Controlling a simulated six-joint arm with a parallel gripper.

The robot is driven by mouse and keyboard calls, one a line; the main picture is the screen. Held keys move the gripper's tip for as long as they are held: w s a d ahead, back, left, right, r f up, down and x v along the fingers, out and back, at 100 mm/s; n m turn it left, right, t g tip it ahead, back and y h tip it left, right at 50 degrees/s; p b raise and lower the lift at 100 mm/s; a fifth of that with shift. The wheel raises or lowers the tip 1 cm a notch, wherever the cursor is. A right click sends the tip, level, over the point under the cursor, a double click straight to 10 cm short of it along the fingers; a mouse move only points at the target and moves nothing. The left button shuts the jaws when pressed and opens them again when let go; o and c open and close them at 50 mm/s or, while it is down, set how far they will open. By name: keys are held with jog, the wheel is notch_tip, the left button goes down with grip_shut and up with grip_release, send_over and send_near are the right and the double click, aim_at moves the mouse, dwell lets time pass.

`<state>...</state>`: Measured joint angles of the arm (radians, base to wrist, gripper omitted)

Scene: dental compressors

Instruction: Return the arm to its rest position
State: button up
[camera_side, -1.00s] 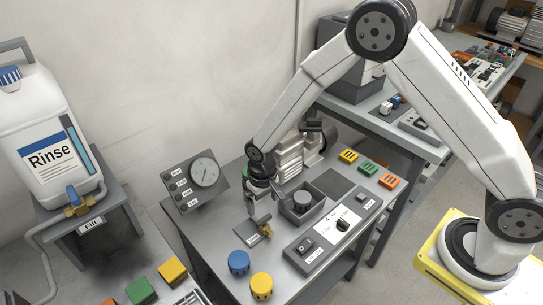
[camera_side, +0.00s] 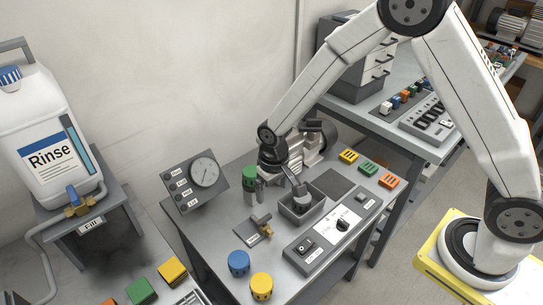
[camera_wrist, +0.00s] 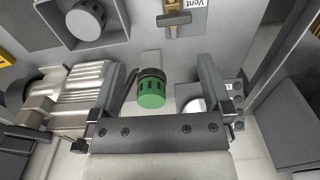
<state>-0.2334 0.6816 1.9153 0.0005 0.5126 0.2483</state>
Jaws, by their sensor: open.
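My gripper (camera_side: 280,172) hangs over the grey bench, between the gauge panel and the compressor, with its jaws open and empty. In the wrist view my gripper (camera_wrist: 163,80) shows a finger on each side, with the green cap (camera_wrist: 152,92) seen between them but apart from them. In the side view the green cap (camera_side: 249,173) sits upright on a short grey post, left of the gripper. My fingertips are partly hard to make out in the side view against the grey tray.
The compressor (camera_side: 306,150) stands close behind the gripper. The gauge panel (camera_side: 195,184) is to the left, and a grey tray (camera_side: 303,211) and brass valve (camera_side: 262,224) are in front. Blue (camera_side: 239,262) and yellow (camera_side: 261,285) caps stand at the bench's near edge.

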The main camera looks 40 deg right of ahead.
jog(key=s+d+r+t, duration=0.2)
jog(key=s+d+r, duration=0.8)
jog(key=s, duration=0.3)
jog(key=shift+s, duration=0.35)
